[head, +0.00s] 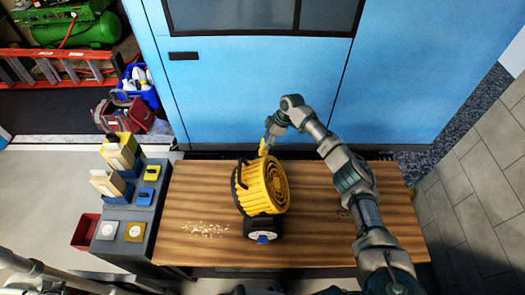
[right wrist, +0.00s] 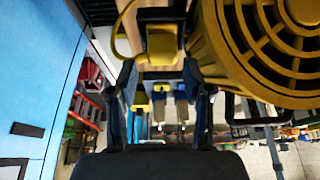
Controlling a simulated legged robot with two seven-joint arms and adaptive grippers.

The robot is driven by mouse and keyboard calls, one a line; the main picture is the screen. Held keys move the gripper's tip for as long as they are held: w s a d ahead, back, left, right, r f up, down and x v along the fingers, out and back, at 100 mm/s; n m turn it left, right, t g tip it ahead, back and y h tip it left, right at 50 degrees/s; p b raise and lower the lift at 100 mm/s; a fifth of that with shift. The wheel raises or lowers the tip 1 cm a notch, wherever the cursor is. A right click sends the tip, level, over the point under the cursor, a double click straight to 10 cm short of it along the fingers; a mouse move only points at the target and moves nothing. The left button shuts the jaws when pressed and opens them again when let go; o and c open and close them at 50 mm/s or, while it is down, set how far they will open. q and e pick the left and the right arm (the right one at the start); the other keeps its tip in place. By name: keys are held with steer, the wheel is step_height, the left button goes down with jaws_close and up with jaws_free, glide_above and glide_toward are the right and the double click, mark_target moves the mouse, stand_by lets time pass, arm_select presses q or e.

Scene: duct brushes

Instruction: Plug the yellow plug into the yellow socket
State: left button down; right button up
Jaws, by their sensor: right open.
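The yellow plug (head: 263,147) is at the far side of the yellow round machine (head: 262,188) on the wooden table. In the right wrist view the plug (right wrist: 162,45) shows just beyond my fingertips, with a thin yellow cable at its left. My right gripper (head: 271,130) is open, above and behind the plug; its two fingers (right wrist: 160,85) stand apart with nothing clearly between them. A yellow-framed round socket (head: 134,232) is on the grey bench at the left, beside a pale-framed one (head: 107,230). My left gripper does not show.
The grey bench (head: 120,213) also bears yellow boxes (head: 121,152), a small yellow block (head: 152,172) and a blue one (head: 146,197). Pale crumbs (head: 205,230) lie on the table. A blue cabinet (head: 240,100) stands close behind. The table's left part is mostly free.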

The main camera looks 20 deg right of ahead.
steer(key=x, duration=0.3)
steer(key=shift+f, duration=0.45)
steer(key=shift+a+f, duration=0.15)
steer(key=shift+f, duration=0.2)
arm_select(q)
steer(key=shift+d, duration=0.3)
arm_select(e)
steer(key=shift+a, duration=0.2)
steer(key=c, duration=0.8)
steer(key=shift+d, duration=0.1)
steer(key=shift+c, duration=0.2)
steer(key=shift+r, duration=0.4)
step_height(320, 180, up, 9)
steer(key=shift+f, duration=0.2)
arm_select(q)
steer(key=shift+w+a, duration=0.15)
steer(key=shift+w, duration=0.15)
arm_select(e)
steer(key=shift+r, duration=0.35)
